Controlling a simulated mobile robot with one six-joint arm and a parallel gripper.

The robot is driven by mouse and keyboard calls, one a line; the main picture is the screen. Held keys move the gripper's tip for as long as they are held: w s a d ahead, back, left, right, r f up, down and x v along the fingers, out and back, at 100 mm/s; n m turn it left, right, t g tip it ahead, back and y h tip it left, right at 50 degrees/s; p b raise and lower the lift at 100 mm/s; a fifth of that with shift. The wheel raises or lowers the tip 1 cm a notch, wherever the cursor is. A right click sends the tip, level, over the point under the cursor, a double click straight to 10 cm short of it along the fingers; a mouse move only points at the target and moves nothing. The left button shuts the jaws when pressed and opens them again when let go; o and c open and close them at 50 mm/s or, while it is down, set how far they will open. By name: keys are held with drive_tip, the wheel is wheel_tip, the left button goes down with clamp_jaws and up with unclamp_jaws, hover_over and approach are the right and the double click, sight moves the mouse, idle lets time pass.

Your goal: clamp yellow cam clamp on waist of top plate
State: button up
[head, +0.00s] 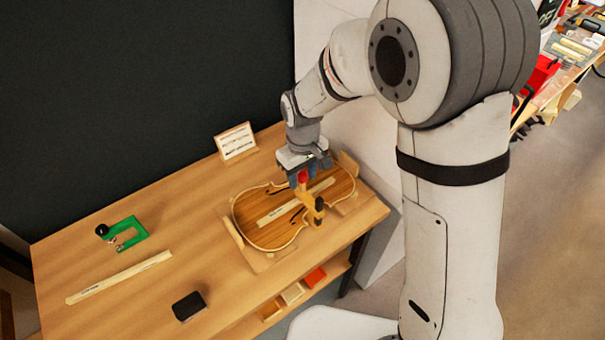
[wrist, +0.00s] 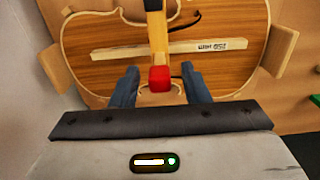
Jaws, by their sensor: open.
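The violin top plate (head: 270,205) lies flat on the bench, held among pale wooden blocks. The yellow cam clamp (head: 307,196), with a red end and black parts, stands at the plate's waist. In the wrist view, the clamp's yellow bar (wrist: 158,38) runs across the plate's edge towards me. Its red end (wrist: 160,78) lies between my fingers. My gripper (wrist: 159,85) is open, with a gap on each side of the red end. Whether the clamp is tight cannot be told.
A labelled wooden strip (wrist: 170,49) lies along the plate. A green clamp (head: 131,238), a long wooden stick (head: 120,277) and a black box (head: 189,306) are on the left of the bench. A card (head: 236,142) stands at the back.

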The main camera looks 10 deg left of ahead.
drive_tip(key=shift+f, duration=0.2)
drive_tip(key=shift+c, duration=0.3)
clamp_jaws()
